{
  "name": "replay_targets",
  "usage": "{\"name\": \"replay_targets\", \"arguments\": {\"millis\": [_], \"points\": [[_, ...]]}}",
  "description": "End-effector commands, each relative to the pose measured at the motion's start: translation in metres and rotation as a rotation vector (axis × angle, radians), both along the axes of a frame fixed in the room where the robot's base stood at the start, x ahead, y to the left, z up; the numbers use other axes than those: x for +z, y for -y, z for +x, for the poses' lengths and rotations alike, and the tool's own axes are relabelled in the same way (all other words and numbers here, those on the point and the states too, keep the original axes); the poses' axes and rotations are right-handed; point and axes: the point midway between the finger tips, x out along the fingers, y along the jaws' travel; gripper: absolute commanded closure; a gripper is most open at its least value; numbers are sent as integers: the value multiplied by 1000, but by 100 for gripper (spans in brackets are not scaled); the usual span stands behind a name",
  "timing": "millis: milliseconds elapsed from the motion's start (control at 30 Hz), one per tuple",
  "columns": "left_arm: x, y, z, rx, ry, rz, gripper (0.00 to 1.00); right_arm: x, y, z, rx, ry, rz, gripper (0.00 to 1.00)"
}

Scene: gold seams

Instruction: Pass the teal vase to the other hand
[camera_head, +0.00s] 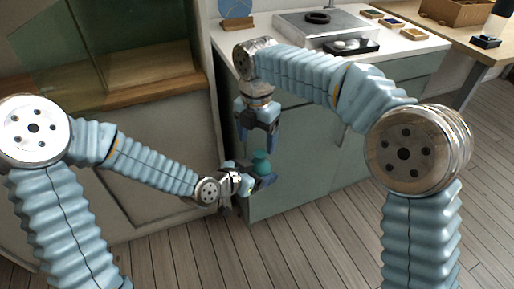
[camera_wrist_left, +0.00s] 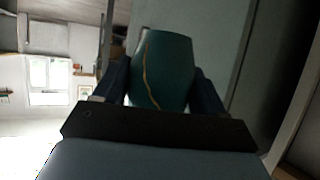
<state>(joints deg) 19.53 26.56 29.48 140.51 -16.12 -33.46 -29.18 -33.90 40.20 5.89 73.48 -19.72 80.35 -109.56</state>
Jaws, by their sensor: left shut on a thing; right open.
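The teal vase (camera_head: 261,162) is held in my left gripper (camera_head: 258,176), low in front of the grey-green cabinet. In the left wrist view the vase (camera_wrist_left: 163,70) sits between the two dark fingers of my left gripper (camera_wrist_left: 160,90), with a gold seam running down its side. The fingers cover its lower flanks. My right gripper (camera_head: 257,143) is open and empty, pointing down just above the vase and a little to its left, apart from it as far as I can tell.
A grey-green cabinet (camera_head: 330,150) with a pale worktop (camera_head: 270,40) stands behind the grippers. On the worktop are a black tray (camera_head: 351,47) and a metal unit with a dark ring (camera_head: 317,17). A wooden ledge (camera_head: 150,85) is at left. The wooden floor (camera_head: 330,240) in front is clear.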

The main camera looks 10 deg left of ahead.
Motion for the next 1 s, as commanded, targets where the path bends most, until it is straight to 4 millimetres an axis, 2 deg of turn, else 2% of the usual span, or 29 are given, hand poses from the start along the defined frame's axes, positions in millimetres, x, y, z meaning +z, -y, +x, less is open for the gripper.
{"name": "replay_targets", "arguments": {"millis": [100, 300, 667, 1000], "points": [[0, 0, 0, 0, 1, 0, 67, -22, 0, -1, 0, -3, -1, 25], [0, 0, 0, 0, 1, -1, 67, -45, 0, 0, 0, -1, 0, 25], [0, 0, 0, 0, 1, 0, 67, -51, 0, 0, -1, 0, 1, 25], [1, 2, -1, -5, 1, 0, 66, -50, -1, 0, 0, 2, 4, 77]]}}
